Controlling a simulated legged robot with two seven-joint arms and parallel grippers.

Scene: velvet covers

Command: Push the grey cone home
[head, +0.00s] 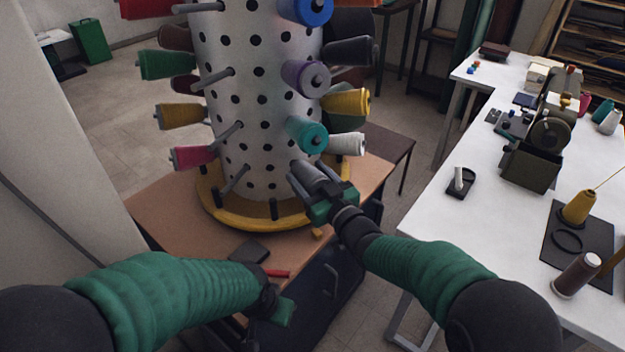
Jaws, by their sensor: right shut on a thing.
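The grey cone (306,174) is at the lower right front of the white perforated drum (258,150). My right gripper (318,188) is shut on it, with its jaws around the cone. The cone points toward the drum's surface, and I cannot tell how far it sits on a peg, as the peg there is hidden. My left gripper (282,310) is low at the front of the wooden stand, away from the cone, and its fingers are not clear.
The drum carries several coloured cones, including a teal one (307,135) and a white one (346,144) near my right gripper. Bare pegs (234,178) stick out at left. A yellow ring (228,222) surrounds its base. A white table (480,210) stands right.

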